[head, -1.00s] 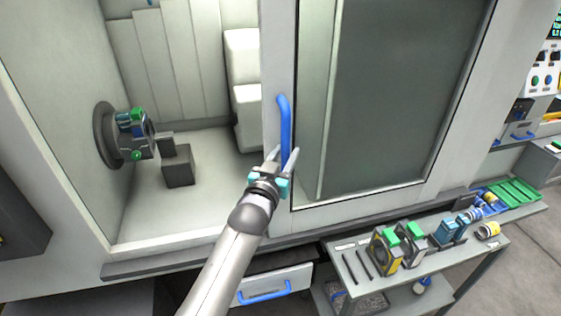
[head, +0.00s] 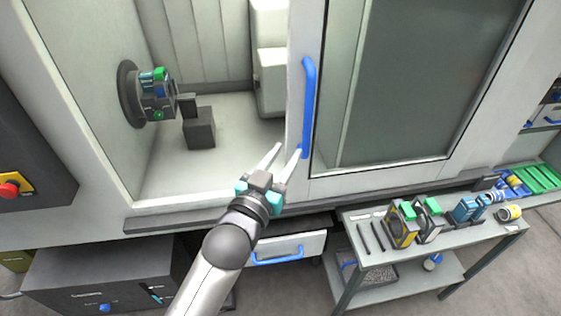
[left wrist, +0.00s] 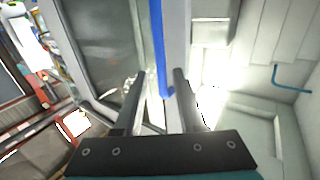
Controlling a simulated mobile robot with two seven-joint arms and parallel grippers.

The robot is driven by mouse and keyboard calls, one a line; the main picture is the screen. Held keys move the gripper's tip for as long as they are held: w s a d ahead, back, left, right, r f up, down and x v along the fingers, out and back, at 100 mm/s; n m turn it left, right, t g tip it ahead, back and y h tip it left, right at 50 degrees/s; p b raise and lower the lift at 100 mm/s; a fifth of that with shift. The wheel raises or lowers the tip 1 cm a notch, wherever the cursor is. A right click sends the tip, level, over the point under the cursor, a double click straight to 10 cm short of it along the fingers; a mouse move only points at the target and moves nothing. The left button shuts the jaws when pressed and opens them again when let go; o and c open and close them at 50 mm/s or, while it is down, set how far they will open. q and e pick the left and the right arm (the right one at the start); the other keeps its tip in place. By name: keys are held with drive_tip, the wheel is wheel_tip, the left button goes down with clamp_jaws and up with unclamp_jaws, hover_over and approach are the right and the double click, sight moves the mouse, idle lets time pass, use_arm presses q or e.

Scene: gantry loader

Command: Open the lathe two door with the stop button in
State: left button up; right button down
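The lathe door (head: 297,178) is slid to the right, with the machine's inside open on its left. Its upright blue handle (head: 308,100) stands on the door's left edge. My left gripper (head: 287,149) is open and empty, just below and left of the handle's lower end. In the left wrist view the blue handle (left wrist: 159,45) ends in the gap between the spread fingertips (left wrist: 158,75), and the fingers do not grip it. A red stop button (head: 10,190) on a yellow plate is at the left edge; I cannot tell whether it is pressed in. My right gripper is not in view.
Inside the lathe are a chuck (head: 132,94) and a dark block (head: 199,134). A grey cart (head: 360,215) with several parts stands below the door at right. A drawer with a blue handle (head: 278,258) is beneath the machine.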

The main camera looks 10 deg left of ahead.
use_arm(q)
drive_tip(key=shift+v, duration=0.85)
drive_tip(key=shift+f, duration=0.1)
drive_tip(key=s+a+f+g+y+b, duration=0.1)
drive_tip(key=s+a+f+g+b, duration=0.15)
drive_tip(key=f, duration=1.15)
drive_tip(key=s+a+f+g+y+b, duration=0.1)
drive_tip(key=s+f+g+b, duration=0.2)
drive_tip(key=f, duration=1)
drive_tip(key=s+a+f+g+y+b, duration=0.1)
drive_tip(key=s+a+f+g+b, duration=0.2)
drive_tip(key=f, duration=1.1)
drive_tip(key=s+a+f+n+g+y+b, duration=0.1)
drive_tip(key=s+a+f+g+b, duration=0.15)
drive_tip(key=s+f, duration=0.65)
drive_tip(key=s+a+f+g+y+b, duration=0.1)
drive_tip(key=s+f+b, duration=0.2)
drive_tip(key=s+f, duration=0.6)
drive_tip(key=s+a+f+g+b, duration=0.1)
drive_tip(key=s+a+f+g, duration=0.1)
drive_tip(key=s+f, duration=0.2)
drive_tip(key=s+a+f+g+b, duration=0.1)
drive_tip(key=s+f, duration=0.4)
drive_tip(key=s, duration=0.6)
drive_tip(key=shift+a+g+y+b, duration=0.3)
drive_tip(key=shift+a+g+b, duration=0.05)
drive_tip(key=shift+a+g, duration=0.25)
